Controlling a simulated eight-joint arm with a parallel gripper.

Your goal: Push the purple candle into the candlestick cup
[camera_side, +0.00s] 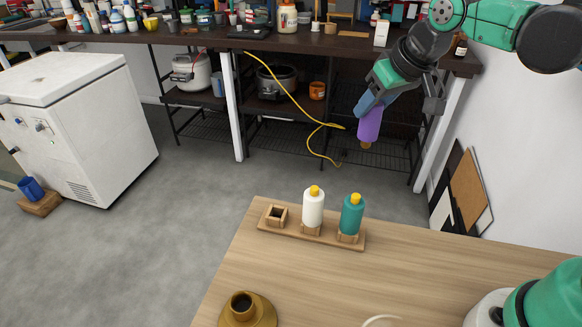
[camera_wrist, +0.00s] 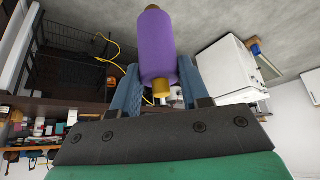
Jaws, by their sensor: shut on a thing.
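The purple candle (camera_side: 369,122) is in my gripper (camera_side: 372,98), held in the air beyond the far edge of the wooden table. It hangs slightly tilted with its brown end down. In the wrist view the purple candle (camera_wrist: 159,45) lies between the blue fingers (camera_wrist: 158,88), with its yellow tip toward the palm. The brass candlestick cup (camera_side: 262,312) stands on the table at the near left, its dark round opening facing up and apparently empty. My gripper is well above and far to the right of it.
A wooden rack (camera_side: 290,232) on the table holds a white candle (camera_side: 313,208) and a teal candle (camera_side: 351,215), with an empty square socket (camera_side: 276,215) at its left. A pale curved object (camera_side: 381,320) lies at the near edge.

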